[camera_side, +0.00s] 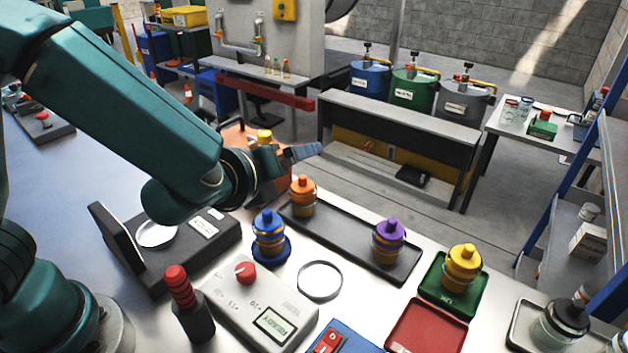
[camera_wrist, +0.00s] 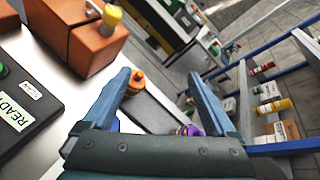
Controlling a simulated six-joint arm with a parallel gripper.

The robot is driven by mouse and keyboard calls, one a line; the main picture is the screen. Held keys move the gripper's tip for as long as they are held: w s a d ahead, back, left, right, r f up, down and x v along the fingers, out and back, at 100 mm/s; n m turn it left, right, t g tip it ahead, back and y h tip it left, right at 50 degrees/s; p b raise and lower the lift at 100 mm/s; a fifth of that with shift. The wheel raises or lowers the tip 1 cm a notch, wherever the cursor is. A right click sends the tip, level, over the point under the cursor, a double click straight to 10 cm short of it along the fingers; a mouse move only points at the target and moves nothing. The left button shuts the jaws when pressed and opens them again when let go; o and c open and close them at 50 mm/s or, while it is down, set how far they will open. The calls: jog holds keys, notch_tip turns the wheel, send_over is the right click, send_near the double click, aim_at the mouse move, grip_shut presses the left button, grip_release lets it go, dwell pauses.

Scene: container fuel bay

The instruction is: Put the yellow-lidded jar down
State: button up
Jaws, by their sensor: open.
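The yellow-lidded jar (camera_side: 464,268) stands upright on the green tray (camera_side: 432,290) marked OK, at the right of the bench in the side view. My gripper (camera_side: 308,152) is well away from it, up and to the left, above the far edge of the bench. In the wrist view my gripper (camera_wrist: 165,88) has its two blue fingers spread apart with nothing held between them. I cannot make out the yellow-lidded jar in the wrist view.
An orange-lidded jar (camera_side: 303,195) and a purple-lidded jar (camera_side: 388,240) stand on a dark tray (camera_side: 345,235). A blue-lidded jar (camera_side: 268,235) stands on a blue disc. A red tray (camera_side: 425,327) is empty. An orange block (camera_wrist: 85,40) has a yellow-topped part.

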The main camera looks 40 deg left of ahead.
jog(key=s+a+n+g+y, duration=0.3)
jog(key=s+a+n+g, duration=0.4)
jog(key=s+a+n, duration=0.7)
jog(key=s+d+r+n+h, duration=0.1)
jog(key=s+d+n+h, duration=0.3)
jog(key=d+n, duration=0.6)
jog(key=n+h, duration=0.2)
jog(key=shift+s+r+n, duration=0.3)
jog(key=shift+s, duration=0.1)
